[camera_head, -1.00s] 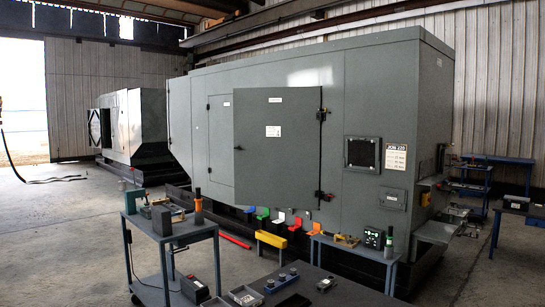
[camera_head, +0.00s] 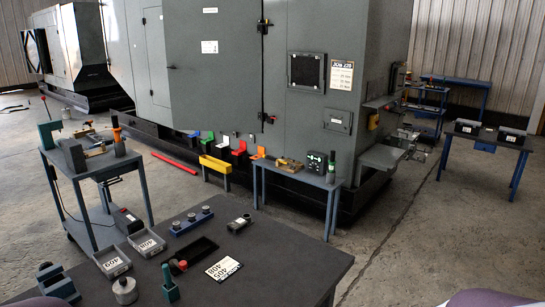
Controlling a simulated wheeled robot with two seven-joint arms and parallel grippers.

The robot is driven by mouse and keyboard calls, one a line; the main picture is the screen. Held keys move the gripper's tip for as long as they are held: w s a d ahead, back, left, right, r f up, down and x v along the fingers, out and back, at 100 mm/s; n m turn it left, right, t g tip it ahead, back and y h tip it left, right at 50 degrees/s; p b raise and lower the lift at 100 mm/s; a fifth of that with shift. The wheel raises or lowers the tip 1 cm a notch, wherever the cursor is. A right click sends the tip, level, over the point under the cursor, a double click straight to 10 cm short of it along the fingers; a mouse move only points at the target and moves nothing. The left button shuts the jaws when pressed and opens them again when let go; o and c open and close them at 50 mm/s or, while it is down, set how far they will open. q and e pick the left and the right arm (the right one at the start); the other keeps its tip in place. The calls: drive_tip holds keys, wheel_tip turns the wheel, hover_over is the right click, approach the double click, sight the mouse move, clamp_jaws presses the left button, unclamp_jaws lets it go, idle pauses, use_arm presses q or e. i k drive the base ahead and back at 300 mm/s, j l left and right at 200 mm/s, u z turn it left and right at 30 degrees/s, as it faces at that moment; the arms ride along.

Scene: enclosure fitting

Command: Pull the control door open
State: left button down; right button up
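The control door appears to be the large grey panel (camera_head: 215,75) on the front of the grey enclosure (camera_head: 330,20), though I cannot read its labels. It has a white label at its top and another lower down. Dark fittings that look like hinges (camera_head: 264,26) sit along its right edge. Its left edge seems to stand out from the enclosure wall, as if ajar; how far is hard to tell. The top of the door is cut off by the picture edge. Neither of my grippers is in view.
A dark table (camera_head: 270,265) with bins, knobs and a plate fills the foreground. A blue cart (camera_head: 95,165) stands at left. A small blue bench (camera_head: 300,178), a yellow stand (camera_head: 215,163) and coloured brackets line the enclosure's front. A red bar (camera_head: 175,160) lies on the floor.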

sight(215, 47)
drive_tip(key=i+l+z, duration=1.05)
drive_tip(key=i+z, duration=0.65)
drive_tip(key=i, duration=0.15)
drive_tip(key=i+j+z, duration=0.2)
drive_tip(key=i+z, duration=0.25)
